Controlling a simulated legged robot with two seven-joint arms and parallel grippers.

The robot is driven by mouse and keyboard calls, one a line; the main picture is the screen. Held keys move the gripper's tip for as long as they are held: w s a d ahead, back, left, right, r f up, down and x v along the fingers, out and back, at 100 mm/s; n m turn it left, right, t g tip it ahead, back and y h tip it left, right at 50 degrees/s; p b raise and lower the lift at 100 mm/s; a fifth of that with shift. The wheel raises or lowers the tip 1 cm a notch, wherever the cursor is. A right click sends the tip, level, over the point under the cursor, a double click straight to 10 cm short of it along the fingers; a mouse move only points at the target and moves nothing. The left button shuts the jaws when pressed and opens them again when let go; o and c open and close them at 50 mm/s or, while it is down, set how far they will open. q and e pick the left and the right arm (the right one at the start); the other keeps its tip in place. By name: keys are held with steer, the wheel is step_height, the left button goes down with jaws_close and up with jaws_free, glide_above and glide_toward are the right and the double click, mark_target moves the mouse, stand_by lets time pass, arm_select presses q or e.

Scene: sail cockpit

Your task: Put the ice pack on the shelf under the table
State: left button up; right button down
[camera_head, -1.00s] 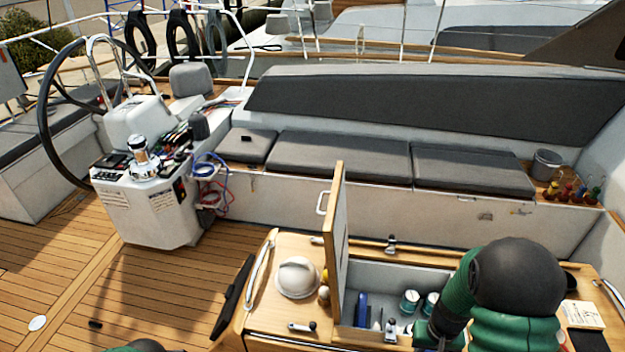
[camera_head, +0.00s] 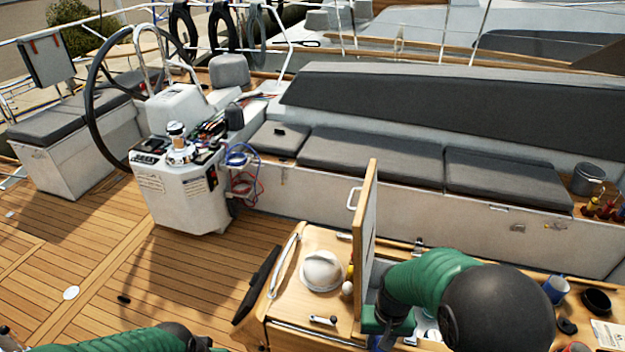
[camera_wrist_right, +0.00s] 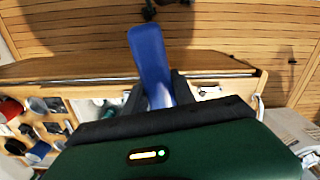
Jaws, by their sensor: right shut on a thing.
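The blue ice pack (camera_wrist_right: 150,60) is a flat slab in the right wrist view, held upright between the dark fingers of my right gripper (camera_wrist_right: 158,92). In the head view this gripper (camera_head: 380,328) is low behind the raised lid, over the table's open compartment, and its fingers are mostly hidden. The wooden table (camera_head: 300,240) stands at the bottom centre. I cannot make out the shelf under it.
The raised wooden lid (camera_head: 367,235) stands beside my right gripper. A white domed object (camera_head: 321,270) sits on the table top left of it. A blue mug (camera_head: 556,289) and a dark round cup (camera_head: 596,301) are at the right. The wooden deck (camera_head: 110,255) at left is mostly clear.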

steer(key=a+r+n, duration=0.1)
steer(key=a+r, duration=0.2)
steer(key=a, duration=0.7)
step_height(320, 180, down, 22)
steer(key=b, duration=2.2)
steer(key=shift+s+d+r, duration=0.15)
steer(key=shift+s+d, duration=0.1)
steer(key=shift+s, duration=0.15)
